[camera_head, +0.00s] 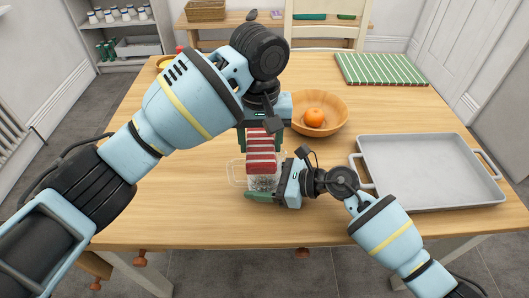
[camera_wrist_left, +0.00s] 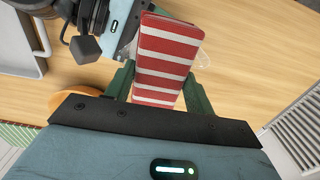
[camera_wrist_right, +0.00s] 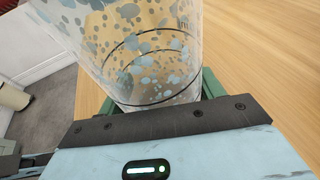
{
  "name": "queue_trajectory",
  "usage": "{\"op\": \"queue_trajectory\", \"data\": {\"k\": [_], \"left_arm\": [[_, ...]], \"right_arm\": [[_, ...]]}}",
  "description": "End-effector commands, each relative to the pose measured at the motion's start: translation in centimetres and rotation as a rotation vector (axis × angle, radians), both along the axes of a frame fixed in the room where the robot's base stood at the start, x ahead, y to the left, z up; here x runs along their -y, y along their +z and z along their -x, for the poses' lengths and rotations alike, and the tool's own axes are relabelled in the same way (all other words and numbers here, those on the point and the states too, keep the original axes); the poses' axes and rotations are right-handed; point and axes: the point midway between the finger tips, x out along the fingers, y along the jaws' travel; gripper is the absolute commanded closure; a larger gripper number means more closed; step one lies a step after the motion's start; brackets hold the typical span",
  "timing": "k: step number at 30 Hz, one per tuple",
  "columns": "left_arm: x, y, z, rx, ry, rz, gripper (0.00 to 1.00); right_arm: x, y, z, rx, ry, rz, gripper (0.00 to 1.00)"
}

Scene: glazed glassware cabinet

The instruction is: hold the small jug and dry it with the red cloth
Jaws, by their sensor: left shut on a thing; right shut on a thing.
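The small jug (camera_head: 262,184) is clear glass covered in drops, with a handle on its left side. My right gripper (camera_head: 268,194) is shut on it near the table's front edge. The jug fills the top of the right wrist view (camera_wrist_right: 150,60), its wall spotted with blue-grey drops. My left gripper (camera_head: 262,128) is shut on the red-and-white striped cloth (camera_head: 262,152), just above and behind the jug. The cloth (camera_wrist_left: 165,62) is a folded block in the left wrist view and hides most of the jug. I cannot tell whether cloth and jug touch.
A wooden bowl (camera_head: 338,112) with an orange (camera_head: 313,117) stands behind the grippers. A grey metal tray (camera_head: 430,172) lies at the right. A green striped mat (camera_head: 380,69) lies at the back right. The table's (camera_head: 190,215) front left is clear.

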Motion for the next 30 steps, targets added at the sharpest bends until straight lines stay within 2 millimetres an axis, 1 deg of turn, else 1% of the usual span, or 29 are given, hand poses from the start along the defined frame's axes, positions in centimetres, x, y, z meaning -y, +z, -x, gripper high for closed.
{"op": "queue_trajectory", "data": {"k": [9,13,17,25,30], "left_arm": [[-1.4,-0.2,0.0,-0.002,0.001,-0.001,0.68],[-1.5,-0.2,0.0,-0.002,0.000,-0.002,0.68],[-1.3,-0.2,0.0,-0.002,0.000,-0.002,0.68],[-0.1,-0.1,0.0,-0.002,0.000,-0.001,0.68],[0.1,0.0,0.0,-0.001,0.000,0.000,0.68]], "right_arm": [[0.1,-0.2,0.0,-0.003,-0.001,0.002,0.46],[0.1,-0.2,0.0,-0.003,-0.001,0.002,0.46],[0.1,-0.2,0.0,-0.003,-0.001,0.002,0.46],[0.1,-0.2,0.0,-0.002,0.000,0.003,0.46],[0.1,-0.2,0.0,-0.002,0.000,0.003,0.46]]}}
